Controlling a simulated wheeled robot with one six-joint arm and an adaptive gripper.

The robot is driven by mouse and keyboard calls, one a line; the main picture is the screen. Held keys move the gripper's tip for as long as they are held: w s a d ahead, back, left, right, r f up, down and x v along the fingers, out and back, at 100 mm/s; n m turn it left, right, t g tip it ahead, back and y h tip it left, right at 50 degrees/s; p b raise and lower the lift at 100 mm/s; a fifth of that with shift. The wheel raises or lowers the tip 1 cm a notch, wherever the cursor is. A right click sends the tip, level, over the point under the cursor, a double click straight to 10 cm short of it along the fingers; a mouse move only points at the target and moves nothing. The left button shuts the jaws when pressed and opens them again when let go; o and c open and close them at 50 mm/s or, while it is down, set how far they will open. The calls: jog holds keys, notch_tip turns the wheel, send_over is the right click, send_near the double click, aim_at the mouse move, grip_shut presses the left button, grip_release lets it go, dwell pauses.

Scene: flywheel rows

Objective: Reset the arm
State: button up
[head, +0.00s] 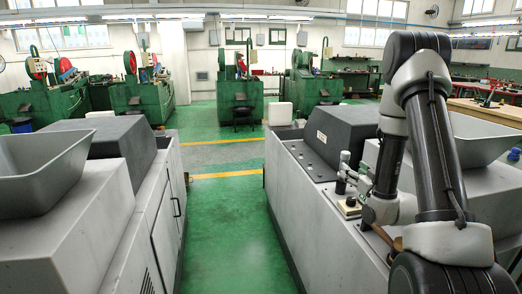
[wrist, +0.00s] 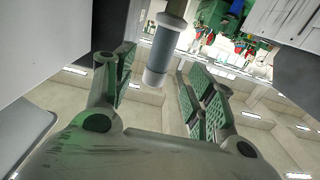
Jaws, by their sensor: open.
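A short upright handle (head: 342,174), dark with pale collars, stands on a small light-coloured plate (head: 349,207) on the right-hand grey machine. In the wrist view, the handle (wrist: 164,47) is a grey cylinder with a white end, in the space between my two fingers; whether it touches them I cannot tell. My gripper (head: 358,182) is beside the handle in the head view, partly in front of my arm. In the wrist view my gripper (wrist: 165,80) is open, with its ridged green-grey pads apart and nothing clamped.
The right grey machine (head: 318,205) lies under my arm, with a dark hood (head: 345,135) close behind the handle. Another grey machine (head: 100,215) stands on the left. A clear green aisle (head: 228,235) runs between them. Green machines (head: 238,95) line the back.

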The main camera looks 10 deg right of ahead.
jog(key=r+g, duration=0.1)
jog(key=a+r, duration=0.1)
jog(key=r, duration=0.1)
jog(key=w+r+g, duration=0.1)
jog(key=shift+a+r+n+g, duration=0.2)
jog(key=shift+r+n+g, duration=0.1)
jog(key=shift+r+n, duration=0.1)
jog(key=s+a+r+g, duration=0.3)
jog(key=s, duration=0.8)
jog(key=s+a+r+g, duration=0.3)
jog(key=s+r+g, duration=0.1)
jog(key=s, duration=0.7)
jog(key=s+a+r+m+g, duration=0.1)
jog(key=s+a+r+g, duration=0.1)
jog(key=s, duration=1)
jog(key=shift+a+r+g+h, duration=0.3)
jog(key=shift+a+r+g, duration=0.1)
jog(key=shift+r+g, duration=0.55)
jog(key=shift+f, duration=0.1)
